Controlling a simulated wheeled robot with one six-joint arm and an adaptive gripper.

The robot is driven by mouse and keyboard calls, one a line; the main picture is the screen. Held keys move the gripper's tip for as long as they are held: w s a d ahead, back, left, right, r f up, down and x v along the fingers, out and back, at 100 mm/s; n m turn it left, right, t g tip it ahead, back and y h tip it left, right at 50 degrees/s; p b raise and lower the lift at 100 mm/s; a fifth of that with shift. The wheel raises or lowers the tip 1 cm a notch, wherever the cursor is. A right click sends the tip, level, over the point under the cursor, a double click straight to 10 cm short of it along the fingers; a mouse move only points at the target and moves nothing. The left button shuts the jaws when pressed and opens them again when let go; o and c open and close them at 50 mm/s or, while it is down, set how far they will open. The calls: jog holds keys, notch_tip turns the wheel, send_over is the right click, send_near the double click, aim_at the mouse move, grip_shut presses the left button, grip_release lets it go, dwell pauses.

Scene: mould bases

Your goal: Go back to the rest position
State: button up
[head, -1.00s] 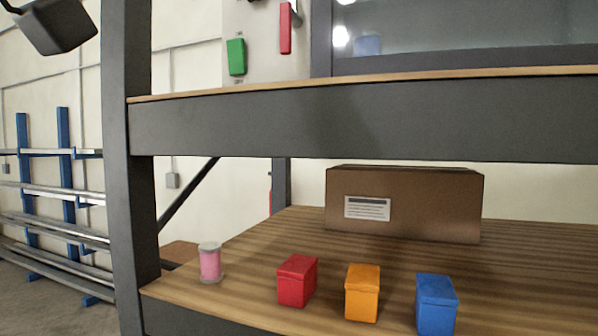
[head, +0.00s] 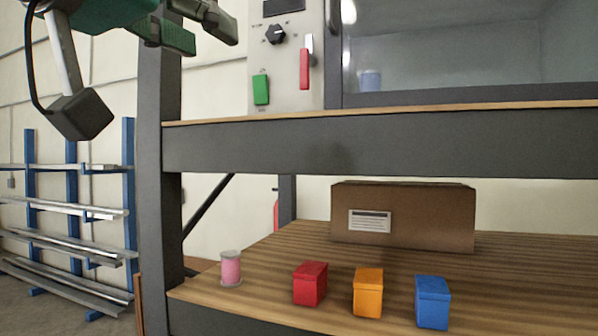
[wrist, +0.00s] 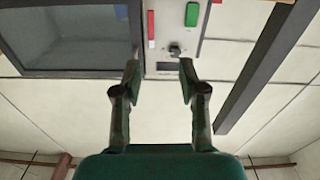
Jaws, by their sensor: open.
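My gripper (wrist: 160,78) is open and empty in the wrist view, its two fingers apart with nothing between them. Beyond the fingers are the wall, a control panel and a dark-framed window. In the head view, part of my gripper and wrist shows at the top left, in front of and above the shelf post. The gripper touches nothing that I can see.
A dark shelf unit (head: 350,140) fills the right. Its lower board holds a pink spool (head: 230,268), a red box (head: 310,284), an orange box (head: 367,292), a blue box (head: 433,302) and a cardboard carton (head: 425,215). A metal rack (head: 73,215) stands left.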

jog(key=w+a+f+n+t+y, duration=0.1)
jog(key=w+f+n, duration=0.1)
jog(key=w+f, duration=0.5)
jog(key=w+a+f+n+t+y, duration=0.1)
jog(key=w+a+f+n, duration=0.15)
jog(key=f, duration=0.85)
jog(key=w+a+f+n+t+y, duration=0.1)
jog(key=w+f+n, duration=0.1)
jog(key=w+f, duration=0.5)
jog(key=s+d+f+n+g+y, duration=0.15)
jog(key=d+f, duration=0.35)
jog(key=f, duration=1.2)
jog(key=s+d+f+n+y, duration=0.1)
jog(key=d+f+n+y, duration=0.3)
jog(key=f, duration=1.2)
jog(key=s+d+f+m+g, duration=0.1)
jog(key=s+d+f, duration=0.6)
jog(key=s+f, duration=0.25)
jog(key=s+d+f+m+g, duration=0.1)
jog(key=s+d+f, duration=0.7)
jog(key=f, duration=0.2)
jog(key=s+d+m+g+h, duration=0.1)
jog(key=s+d+m, duration=0.2)
jog(key=s, duration=1)
jog(key=s+d+m+g+h, duration=0.1)
jog(key=s+d+m, duration=0.2)
jog(key=s, duration=1.1)
jog(key=d, duration=0.2)
jog(key=shift+d+r+m, duration=0.35)
jog(key=shift+m, duration=0.05)
